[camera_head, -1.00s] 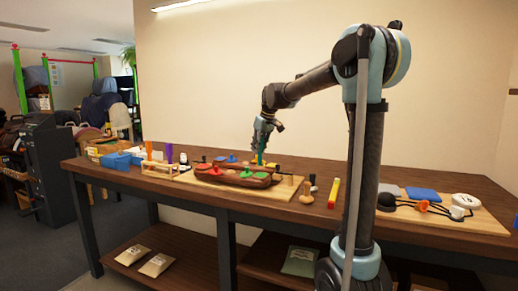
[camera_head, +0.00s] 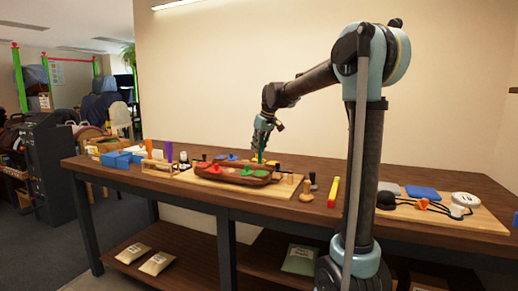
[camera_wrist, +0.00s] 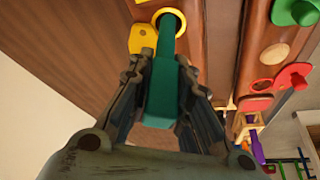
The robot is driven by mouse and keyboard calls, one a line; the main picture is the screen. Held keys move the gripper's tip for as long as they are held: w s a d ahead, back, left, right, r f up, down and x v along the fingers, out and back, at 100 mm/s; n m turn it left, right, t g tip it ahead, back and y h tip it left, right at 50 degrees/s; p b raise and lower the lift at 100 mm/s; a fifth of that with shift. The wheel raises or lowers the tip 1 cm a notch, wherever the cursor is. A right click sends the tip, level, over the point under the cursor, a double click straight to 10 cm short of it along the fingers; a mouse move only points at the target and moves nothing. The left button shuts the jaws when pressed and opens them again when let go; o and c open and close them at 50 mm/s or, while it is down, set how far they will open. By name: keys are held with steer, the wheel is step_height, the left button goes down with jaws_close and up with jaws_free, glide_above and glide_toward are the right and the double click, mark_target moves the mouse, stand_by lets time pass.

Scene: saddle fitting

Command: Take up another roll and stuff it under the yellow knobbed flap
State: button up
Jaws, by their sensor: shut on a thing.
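My gripper (camera_wrist: 163,100) is shut on a teal, bar-like thing (camera_wrist: 162,92), which points away from the wrist. Its far end reaches a round yellow-rimmed opening (camera_wrist: 184,24) in the brown saddle. I cannot tell how deep it goes. A yellow flap (camera_wrist: 142,38) lies beside this opening, turned to the left of it. In the head view my gripper (camera_head: 262,155) is over the right part of the long brown saddle (camera_head: 232,179), with the teal thing upright below it. The roll cannot be made out; any roll in the opening is hidden.
Green (camera_wrist: 296,12) and red (camera_wrist: 292,76) flaps lie on the saddle nearby. A holder with orange and purple tools (camera_head: 160,165) and blue bins (camera_head: 117,159) stand left. Bare bench (camera_head: 290,210) shows in front.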

steer(key=shift+r, duration=3.95)
